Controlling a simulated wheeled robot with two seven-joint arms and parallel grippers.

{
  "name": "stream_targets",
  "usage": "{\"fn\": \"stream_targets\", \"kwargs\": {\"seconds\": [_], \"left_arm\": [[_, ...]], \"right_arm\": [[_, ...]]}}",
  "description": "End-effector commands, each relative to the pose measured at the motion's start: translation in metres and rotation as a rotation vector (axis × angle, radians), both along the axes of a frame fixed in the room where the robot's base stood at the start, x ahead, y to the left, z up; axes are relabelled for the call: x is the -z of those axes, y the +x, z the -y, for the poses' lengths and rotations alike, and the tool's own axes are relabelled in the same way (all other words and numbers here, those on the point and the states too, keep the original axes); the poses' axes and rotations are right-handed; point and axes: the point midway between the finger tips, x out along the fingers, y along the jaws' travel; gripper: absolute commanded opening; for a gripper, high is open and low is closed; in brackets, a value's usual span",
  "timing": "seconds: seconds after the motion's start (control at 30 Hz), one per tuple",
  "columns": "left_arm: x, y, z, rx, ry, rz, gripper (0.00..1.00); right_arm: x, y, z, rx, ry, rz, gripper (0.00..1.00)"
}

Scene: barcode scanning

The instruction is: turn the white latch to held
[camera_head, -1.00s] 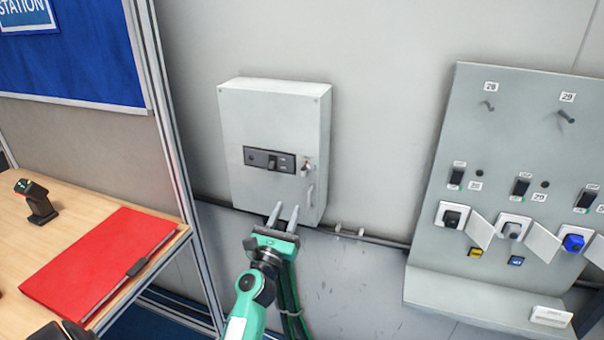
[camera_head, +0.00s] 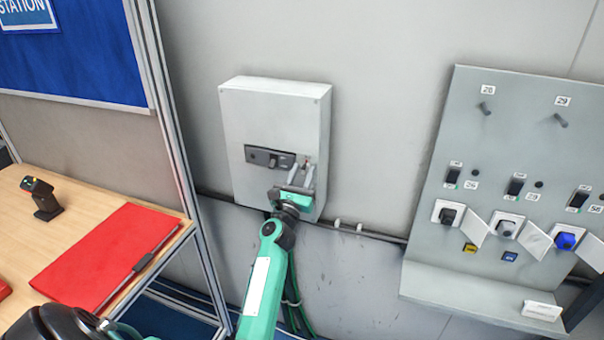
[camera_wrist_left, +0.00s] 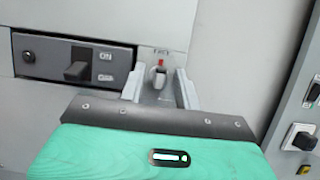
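The grey control box (camera_head: 262,112) hangs on the wall, with a dark switch plate (camera_head: 268,157) on its front. To the right of the plate is a small latch with a red tip, clearest in the left wrist view (camera_wrist_left: 160,75); its body looks pale, and its exact setting is hard to read. My left gripper (camera_head: 301,172) is in front of the box's lower right. Its two fingers are apart, one on each side of the latch in the left wrist view, with a gap to it there. My right gripper is not in view.
A grey panel (camera_head: 470,125) with hooks, switches and sockets stands at right. A wooden desk (camera_head: 90,190) with a red folder (camera_head: 105,255) and a small black device (camera_head: 42,200) is at left. A metal frame post (camera_head: 172,120) stands between desk and box.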

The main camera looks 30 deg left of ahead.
Motion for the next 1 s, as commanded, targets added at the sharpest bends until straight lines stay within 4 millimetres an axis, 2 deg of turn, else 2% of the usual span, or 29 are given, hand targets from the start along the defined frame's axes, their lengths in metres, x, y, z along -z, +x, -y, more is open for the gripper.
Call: {"fn": "stream_targets", "kwargs": {"seconds": [0.13,0.3,0.67,1.0], "left_arm": [[0.0,-0.0001,-0.0001,0.0,0.0,0.0,0.31],[0.0,-0.0002,0.0,0.0,0.0,0.0,0.01],[0.0003,-0.0004,-0.0006,-0.001,0.056,-0.012,0.01],[0.0004,-0.001,-0.002,-0.001,0.297,-0.071,0.01]], "right_arm": [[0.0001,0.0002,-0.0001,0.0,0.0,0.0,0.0],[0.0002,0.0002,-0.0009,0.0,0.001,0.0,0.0],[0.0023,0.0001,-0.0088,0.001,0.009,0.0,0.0],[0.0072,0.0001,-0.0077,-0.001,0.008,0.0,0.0]]}}
